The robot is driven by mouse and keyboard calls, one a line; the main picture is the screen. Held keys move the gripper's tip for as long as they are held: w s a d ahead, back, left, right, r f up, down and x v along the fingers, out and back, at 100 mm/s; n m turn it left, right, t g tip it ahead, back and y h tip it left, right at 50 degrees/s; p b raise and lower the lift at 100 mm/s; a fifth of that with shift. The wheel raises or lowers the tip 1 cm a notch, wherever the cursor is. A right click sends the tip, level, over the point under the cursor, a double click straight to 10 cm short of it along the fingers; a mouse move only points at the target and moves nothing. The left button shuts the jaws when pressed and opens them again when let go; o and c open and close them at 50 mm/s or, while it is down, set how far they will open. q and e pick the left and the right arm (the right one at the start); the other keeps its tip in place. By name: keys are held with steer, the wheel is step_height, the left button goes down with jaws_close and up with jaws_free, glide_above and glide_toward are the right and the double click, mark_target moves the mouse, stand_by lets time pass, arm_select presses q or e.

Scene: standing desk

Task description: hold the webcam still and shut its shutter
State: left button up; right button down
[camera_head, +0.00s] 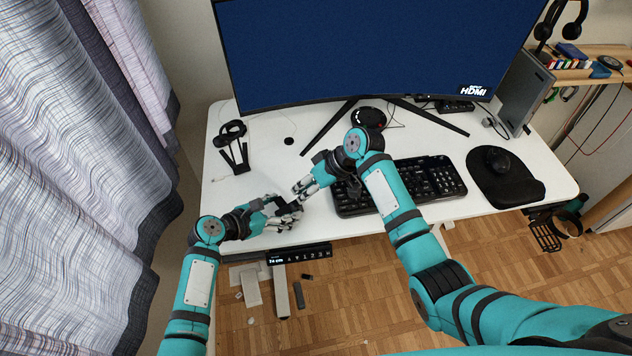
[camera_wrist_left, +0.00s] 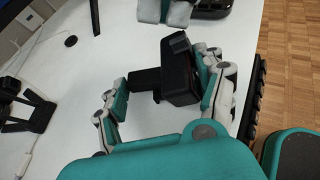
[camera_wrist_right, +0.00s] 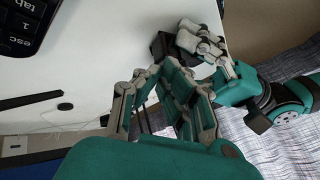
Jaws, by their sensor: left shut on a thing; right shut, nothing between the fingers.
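The black webcam (camera_head: 281,203) is near the front edge of the white desk. My left gripper (camera_head: 287,217) is shut on it. In the left wrist view the webcam's dark body (camera_wrist_left: 178,80) sits against the right-hand finger, with a black arm or mount reaching left between the fingers. My right gripper (camera_head: 299,190) is shut and empty, just up and right of the webcam. Its fingertips show at the top of the left wrist view (camera_wrist_left: 178,12). In the right wrist view the webcam (camera_wrist_right: 160,46) is just beyond the right fingertips. The shutter's position cannot be made out.
A black keyboard (camera_head: 430,180) lies under and right of my right forearm. A monitor (camera_head: 370,45) stands behind. A black stand (camera_head: 235,155) is at the left of the desk. A mouse pad (camera_head: 515,190) is at the right. A desk control panel (camera_head: 300,254) hangs at the front edge.

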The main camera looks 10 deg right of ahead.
steer(key=shift+s+a, duration=0.15)
steer(key=shift+a, duration=0.15)
steer(key=shift+s+a, duration=0.25)
steer(key=shift+a, duration=0.25)
steer(key=shift+s+a, duration=0.25)
steer(key=shift+a, duration=0.25)
steer(key=shift+d, duration=0.1)
steer(key=d, duration=0.1)
steer(key=w+d, duration=0.2)
steer(key=d, duration=0.1)
steer(key=shift+r, duration=0.3)
steer(key=v, duration=0.9)
steer(key=shift+s+r, duration=0.1)
